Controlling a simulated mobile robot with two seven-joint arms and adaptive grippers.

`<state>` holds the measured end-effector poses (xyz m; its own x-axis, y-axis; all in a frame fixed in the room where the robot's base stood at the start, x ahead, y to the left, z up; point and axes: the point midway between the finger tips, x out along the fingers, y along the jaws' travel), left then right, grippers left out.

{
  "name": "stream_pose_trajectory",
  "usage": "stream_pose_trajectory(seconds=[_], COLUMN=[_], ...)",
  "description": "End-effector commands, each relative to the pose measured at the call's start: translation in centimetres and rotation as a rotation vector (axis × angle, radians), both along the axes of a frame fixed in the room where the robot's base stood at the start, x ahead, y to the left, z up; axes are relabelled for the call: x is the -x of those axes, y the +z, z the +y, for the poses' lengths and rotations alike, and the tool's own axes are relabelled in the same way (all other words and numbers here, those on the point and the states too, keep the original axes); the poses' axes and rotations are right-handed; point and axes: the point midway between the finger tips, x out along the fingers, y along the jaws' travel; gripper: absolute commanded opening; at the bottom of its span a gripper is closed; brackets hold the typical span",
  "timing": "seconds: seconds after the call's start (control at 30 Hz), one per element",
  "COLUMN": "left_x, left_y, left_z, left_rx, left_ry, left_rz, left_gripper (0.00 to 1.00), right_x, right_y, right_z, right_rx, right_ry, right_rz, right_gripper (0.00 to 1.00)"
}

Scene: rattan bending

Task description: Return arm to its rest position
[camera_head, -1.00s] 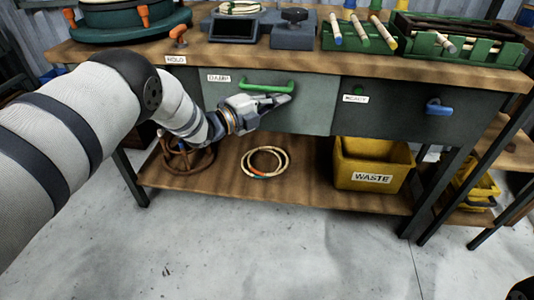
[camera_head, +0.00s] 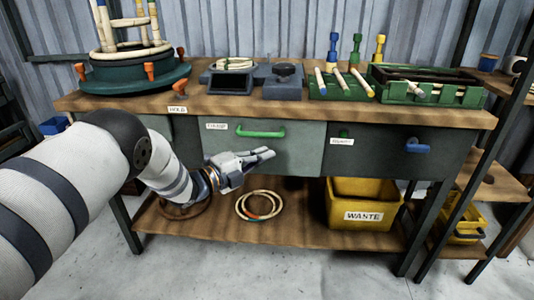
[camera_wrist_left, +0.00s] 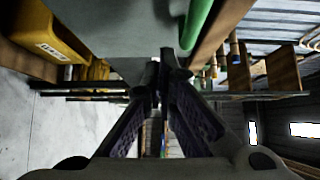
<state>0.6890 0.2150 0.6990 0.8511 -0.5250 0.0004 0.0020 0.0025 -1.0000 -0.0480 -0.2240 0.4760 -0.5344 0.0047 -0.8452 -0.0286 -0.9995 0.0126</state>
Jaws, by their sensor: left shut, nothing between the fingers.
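My left arm (camera_head: 40,200) comes in from the left, bent at the elbow. My left gripper (camera_head: 268,153) is shut and empty, in front of the grey drawer (camera_head: 305,145) and a little below its green handle (camera_head: 260,133). The gripper looks apart from the handle. In the left wrist view the fingers (camera_wrist_left: 162,60) come together at their tips with nothing between them, and the green handle (camera_wrist_left: 196,20) is above and to their right. My right gripper is not in view.
The workbench top (camera_head: 225,103) carries a round green former (camera_head: 135,78), a small scale and a green tray (camera_head: 425,88). The lower shelf holds rattan rings (camera_head: 258,205) and a yellow waste bin (camera_head: 365,205). A blue-handled drawer (camera_head: 375,150) is at right. Floor in front is clear.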

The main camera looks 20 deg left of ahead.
Motion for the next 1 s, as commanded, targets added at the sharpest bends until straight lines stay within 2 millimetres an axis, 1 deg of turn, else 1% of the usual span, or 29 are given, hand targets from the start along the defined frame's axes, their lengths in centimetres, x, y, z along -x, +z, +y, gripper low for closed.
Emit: stream_pose_trajectory(seconds=[0.03,0.1,0.23,0.33,0.5,0.57,0.63,0.67,0.7,0.77,0.8,0.87,0.9,0.97,1.0], left_x=[1.1,2.7,5.1,6.1,6.6,6.9,8.1,9.0,10.7,14.2,16.9,21.5,24.8,30.1,33.9], left_y=[0.8,0.8,0.5,0.4,0.3,-0.6,-3.5,-5.5,-8.6,-13.5,-16.5,-20.5,-22.7,-25.5,-27.0], left_z=[0.9,1.8,3.2,3.7,4.0,4.0,3.9,3.9,3.8,3.6,3.5,3.3,3.1,2.8,2.6], left_rx=[0.001,0.002,0.000,0.000,0.001,0.014,0.071,0.108,0.167,0.262,0.321,0.401,0.447,0.508,0.542], left_ry=[0.003,0.003,0.001,-0.001,-0.001,0.009,0.052,0.084,0.139,0.238,0.312,0.427,0.510,0.639,0.732], left_rz=[-0.004,-0.005,-0.004,-0.005,-0.003,0.026,0.139,0.215,0.335,0.536,0.666,0.851,0.968,1.136,1.242], left_gripper=[0.00,0.00,0.00,0.00,0.00,0.00,0.00,0.00,0.00,0.00,0.00,0.00,0.00,0.00,0.00], right_x=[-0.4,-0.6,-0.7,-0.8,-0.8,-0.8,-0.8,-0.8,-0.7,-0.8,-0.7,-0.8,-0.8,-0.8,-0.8], right_y=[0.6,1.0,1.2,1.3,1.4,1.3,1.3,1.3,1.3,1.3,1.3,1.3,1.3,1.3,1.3], right_z=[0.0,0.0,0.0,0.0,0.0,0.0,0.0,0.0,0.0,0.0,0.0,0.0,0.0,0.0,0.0], right_rx=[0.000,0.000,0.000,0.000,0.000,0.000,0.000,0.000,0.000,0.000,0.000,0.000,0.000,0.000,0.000], right_ry=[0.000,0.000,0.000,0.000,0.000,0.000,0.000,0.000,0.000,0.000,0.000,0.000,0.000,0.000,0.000], right_rz=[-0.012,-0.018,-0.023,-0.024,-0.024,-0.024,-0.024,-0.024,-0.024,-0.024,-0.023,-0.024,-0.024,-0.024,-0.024], right_gripper=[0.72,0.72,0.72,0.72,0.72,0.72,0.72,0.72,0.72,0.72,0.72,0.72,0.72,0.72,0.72])
